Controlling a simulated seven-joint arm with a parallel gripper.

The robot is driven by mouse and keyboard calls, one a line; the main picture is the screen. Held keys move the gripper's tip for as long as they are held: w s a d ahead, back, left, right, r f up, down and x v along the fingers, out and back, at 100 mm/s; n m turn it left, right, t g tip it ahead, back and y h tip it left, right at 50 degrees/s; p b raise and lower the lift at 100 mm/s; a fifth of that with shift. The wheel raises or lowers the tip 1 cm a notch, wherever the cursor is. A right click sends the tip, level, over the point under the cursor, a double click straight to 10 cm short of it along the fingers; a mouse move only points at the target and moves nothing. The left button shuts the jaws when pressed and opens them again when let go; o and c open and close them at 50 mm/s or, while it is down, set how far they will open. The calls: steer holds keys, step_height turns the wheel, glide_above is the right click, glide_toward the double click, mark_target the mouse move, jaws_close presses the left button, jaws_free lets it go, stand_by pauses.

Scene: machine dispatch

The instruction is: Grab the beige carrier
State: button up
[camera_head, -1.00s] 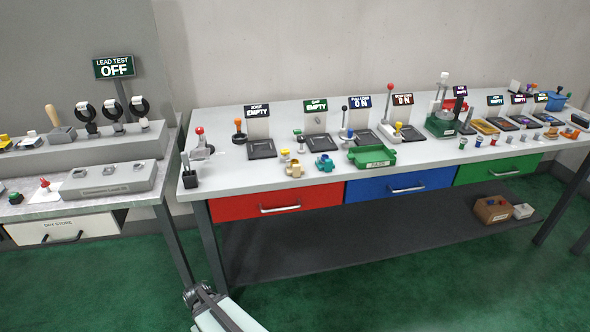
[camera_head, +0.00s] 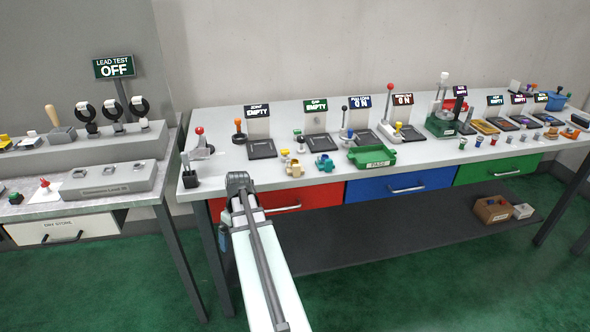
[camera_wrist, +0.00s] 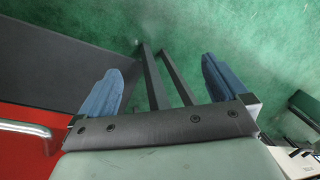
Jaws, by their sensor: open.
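A small beige-yellow piece (camera_head: 295,169), which looks like the beige carrier, sits near the front edge of the long workbench (camera_head: 240,176), left of a similar teal piece (camera_head: 325,166). My gripper (camera_wrist: 163,80) is open and empty in the wrist view, its two blue fingers wide apart over green floor. In the head view my arm reaches up to the bench's front left edge, and a blue finger shows beside the red drawer. The gripper is left of the beige piece and apart from it. The piece is not in the wrist view.
A green tray (camera_head: 372,157) stands right of the teal piece. A black holder (camera_head: 189,178) stands on the bench's left corner. The red drawer handle (camera_wrist: 25,128) is close to my gripper. Small knobbed parts and black pads stand behind the beige piece.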

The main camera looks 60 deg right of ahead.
steer(key=s+d+r+t+h, duration=0.1)
steer(key=s+d+r, duration=0.1)
steer(key=d+r, duration=0.5)
steer(key=s+d+r+t, duration=0.1)
steer(key=s+d+r, duration=0.25)
steer(key=r, duration=0.55)
steer(key=m+t+h, duration=0.1)
steer(key=t+h, duration=0.1)
glide_toward(294, 161)
steer(key=x, duration=0.5)
steer(key=shift+s+a+f, duration=0.1)
steer(key=shift+s+a, duration=0.1)
steer(key=shift+s, duration=0.05)
steer(key=shift+w+d+x, duration=0.1)
steer(key=shift+d+x, duration=0.05)
steer(key=shift+x, duration=1.2)
steer(key=shift+w+d+x, duration=0.15)
steer(key=shift+x, duration=1.15)
steer(key=shift+c, duration=0.5)
steer(key=c, duration=1.1)
steer(key=shift+r, duration=0.25)
